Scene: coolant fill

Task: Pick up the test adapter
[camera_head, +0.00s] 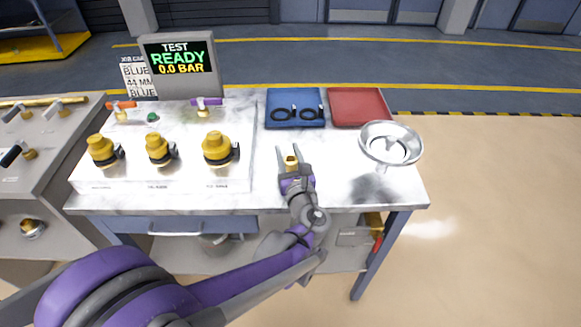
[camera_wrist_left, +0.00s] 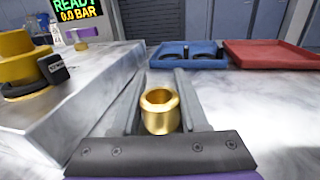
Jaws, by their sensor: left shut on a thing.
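The test adapter appears as a small brass, hollow cylinder (camera_head: 291,162) between the fingers of my left gripper (camera_head: 294,151). In the left wrist view the brass adapter (camera_wrist_left: 160,118) stands upright with its round opening facing up. The left gripper (camera_wrist_left: 160,76) is shut on it, one grey finger on each side, with the fingertips reaching past it. The adapter is over the bare right part of the white table top (camera_head: 345,187); I cannot tell whether it touches the surface. My right gripper is not in view.
Three yellow-capped fittings (camera_head: 217,148) stand on a raised block at left, below a screen (camera_head: 179,57) reading "TEST READY 0.0 BAR". A blue tray (camera_head: 295,123) holding dark rings and a red tray (camera_head: 358,105) are behind the gripper. A metal funnel (camera_head: 376,130) is at right.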

